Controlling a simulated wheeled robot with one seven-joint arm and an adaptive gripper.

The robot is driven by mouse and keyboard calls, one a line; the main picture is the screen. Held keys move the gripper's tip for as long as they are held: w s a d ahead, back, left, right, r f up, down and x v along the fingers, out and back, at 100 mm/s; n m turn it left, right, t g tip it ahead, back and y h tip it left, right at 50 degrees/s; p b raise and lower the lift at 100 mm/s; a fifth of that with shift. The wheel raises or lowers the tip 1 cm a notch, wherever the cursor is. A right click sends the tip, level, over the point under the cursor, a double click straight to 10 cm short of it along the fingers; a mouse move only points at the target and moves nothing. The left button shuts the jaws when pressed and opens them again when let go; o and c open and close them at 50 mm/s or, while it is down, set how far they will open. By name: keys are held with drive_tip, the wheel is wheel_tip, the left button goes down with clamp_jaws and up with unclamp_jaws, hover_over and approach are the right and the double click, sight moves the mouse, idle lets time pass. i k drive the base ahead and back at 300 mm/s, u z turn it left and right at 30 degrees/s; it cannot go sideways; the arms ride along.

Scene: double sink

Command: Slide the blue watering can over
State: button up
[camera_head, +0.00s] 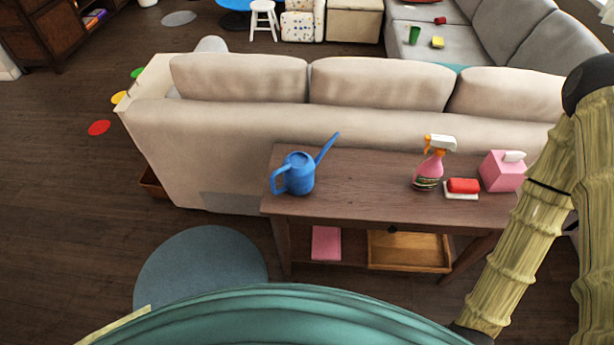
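A blue watering can (299,174) stands upright near the left end of a dark wooden console table (355,180) behind the sofa. Its handle points left and its long spout points up to the right. Nothing of mine touches it. My gripper is not in view.
On the table's right half stand a pink spray bottle (430,165), a red sponge (463,186) on a white dish and a pink tissue box (502,171). The tabletop between can and bottle is clear. A beige sofa (220,135) backs the table.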

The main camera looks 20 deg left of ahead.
sight(298, 168)
drive_tip(key=u, duration=0.5)
drive_tip(key=k, duration=1.2)
drive_tip(key=z, duration=0.3)
drive_tip(key=i, duration=1.6)
drive_tip(key=z, duration=2.3)
